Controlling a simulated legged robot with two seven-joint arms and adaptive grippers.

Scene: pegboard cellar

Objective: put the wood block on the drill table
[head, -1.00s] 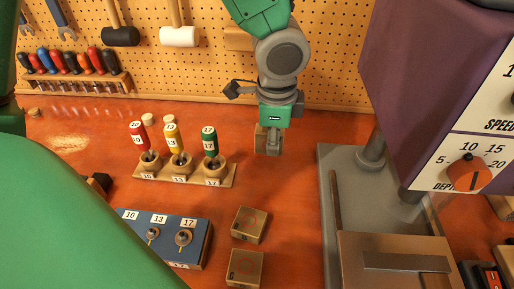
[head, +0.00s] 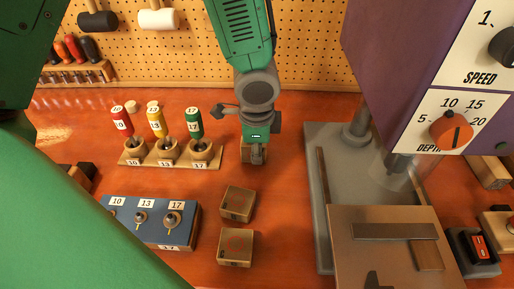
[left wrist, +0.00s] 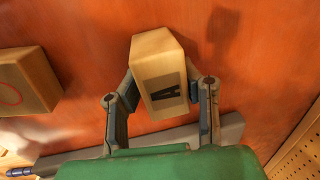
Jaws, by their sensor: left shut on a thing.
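My left gripper (head: 255,160) is shut on the wood block (head: 245,150), past the two small boxes. In the left wrist view the block (left wrist: 155,60) is pale, bears a dark letter A, and sits between both fingers (left wrist: 160,105). A shadow lies apart from it on the bench, so it looks raised; its height is unclear. The fingers hide part of it in the head view. The drill table (head: 350,262) is a flat brownish plate at lower right, with a dark bar across it. The block is away from it, to the left and farther back. My right gripper is not in view.
The purple drill head (head: 400,60) overhangs at right, above the grey base (head: 318,190). Two small wooden boxes (head: 238,203) (head: 236,247) stand left of the base. A red switch (head: 478,247) is at right.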

